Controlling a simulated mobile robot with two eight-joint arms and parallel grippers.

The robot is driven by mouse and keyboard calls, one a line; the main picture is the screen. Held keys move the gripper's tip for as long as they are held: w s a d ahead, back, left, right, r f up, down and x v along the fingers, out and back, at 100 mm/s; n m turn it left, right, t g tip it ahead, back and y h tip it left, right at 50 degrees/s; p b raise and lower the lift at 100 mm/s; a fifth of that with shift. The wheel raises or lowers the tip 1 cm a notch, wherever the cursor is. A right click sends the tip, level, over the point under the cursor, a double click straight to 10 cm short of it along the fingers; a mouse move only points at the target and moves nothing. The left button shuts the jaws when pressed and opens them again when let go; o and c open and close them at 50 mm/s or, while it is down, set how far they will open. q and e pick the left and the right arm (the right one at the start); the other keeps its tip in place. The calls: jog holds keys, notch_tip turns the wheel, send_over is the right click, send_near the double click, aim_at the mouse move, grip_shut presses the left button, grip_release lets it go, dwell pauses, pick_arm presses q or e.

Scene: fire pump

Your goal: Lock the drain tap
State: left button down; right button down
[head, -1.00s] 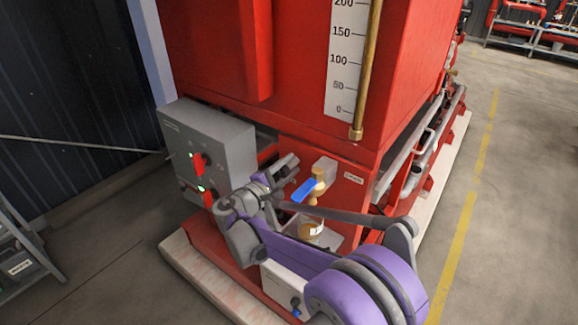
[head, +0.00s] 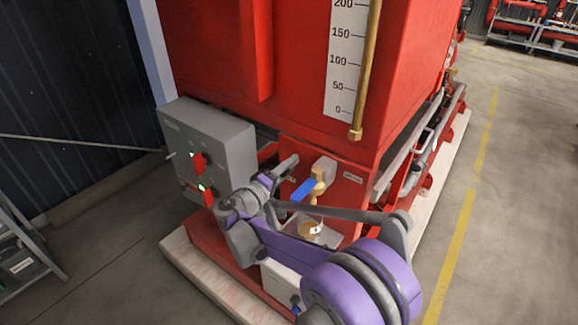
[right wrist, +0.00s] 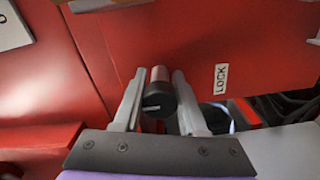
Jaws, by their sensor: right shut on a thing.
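The drain tap (head: 316,187) is brass with a blue lever (head: 303,190), on the low red panel below the tank. The lever points to the lower left. My right gripper (head: 287,164) is just left of the tap, at the panel. In the right wrist view its fingers (right wrist: 158,92) are shut on a black round knob (right wrist: 158,97) with a pale and red stem behind it. A white LOCK label (right wrist: 221,78) is on the red panel right of the knob. The knob is too small to make out in the head view. My left gripper is not in view.
A grey control box (head: 208,145) with red switches and green lights stands left of the panel. A clear cup-like vessel (head: 309,228) is below the tap. A white box (head: 280,282) sits lower down. Floor (head: 490,230) to the right is clear.

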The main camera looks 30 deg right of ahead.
dwell(0.5)
jog(key=shift+c, duration=2.3)
grip_release()
jog(key=b+v, duration=0.1)
jog(key=v, duration=0.9)
jog(key=shift+a, duration=0.4)
jog(key=shift+s, duration=0.1)
